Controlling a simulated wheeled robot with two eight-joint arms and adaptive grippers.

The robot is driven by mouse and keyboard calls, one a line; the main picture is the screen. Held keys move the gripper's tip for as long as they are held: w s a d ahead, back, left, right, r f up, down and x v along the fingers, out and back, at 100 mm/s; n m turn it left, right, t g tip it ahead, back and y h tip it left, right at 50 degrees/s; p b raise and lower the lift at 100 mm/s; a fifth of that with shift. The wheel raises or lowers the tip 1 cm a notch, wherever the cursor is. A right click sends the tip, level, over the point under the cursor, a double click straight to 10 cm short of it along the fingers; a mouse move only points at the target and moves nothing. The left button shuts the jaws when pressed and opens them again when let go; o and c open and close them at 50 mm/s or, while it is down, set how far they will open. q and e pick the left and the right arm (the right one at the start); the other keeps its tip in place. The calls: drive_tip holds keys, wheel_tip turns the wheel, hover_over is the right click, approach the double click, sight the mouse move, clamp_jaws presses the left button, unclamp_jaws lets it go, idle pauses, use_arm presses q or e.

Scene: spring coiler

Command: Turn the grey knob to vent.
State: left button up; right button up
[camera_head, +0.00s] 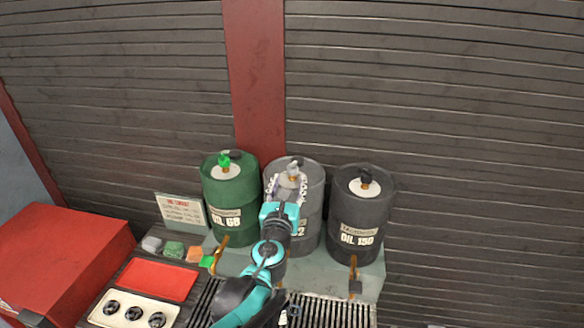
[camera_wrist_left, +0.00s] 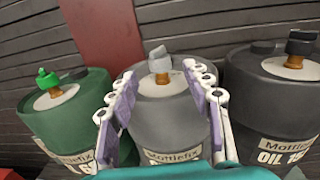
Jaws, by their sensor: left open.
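The grey knob (camera_head: 293,170) sits on a brass stem on top of the grey middle drum (camera_head: 312,178). In the left wrist view the grey knob (camera_wrist_left: 158,56) stands beyond the fingertips, roughly midway between them. My left gripper (camera_head: 284,187) is open in front of the middle drum, its two fingers spread with the knob between them in the picture. In the wrist view the left gripper (camera_wrist_left: 160,82) holds nothing, and I see no contact with the knob. The knob's marks for vent cannot be read. My right gripper is not in view.
A green drum (camera_head: 230,208) with a green knob (camera_head: 224,159) stands to the left. A black drum (camera_head: 357,217) with a dark knob (camera_head: 366,176) stands to the right. A sign (camera_head: 181,211), a red tray (camera_head: 155,279) and a red cabinet (camera_head: 70,262) are at the left.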

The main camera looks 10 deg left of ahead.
sight(292, 173)
use_arm(q)
drive_tip(key=w, duration=0.6)
drive_tip(key=shift+w+a+f+b, duration=0.1)
drive_tip(key=shift+w+a+b, duration=0.15)
drive_tip(key=shift+w+b, duration=0.15)
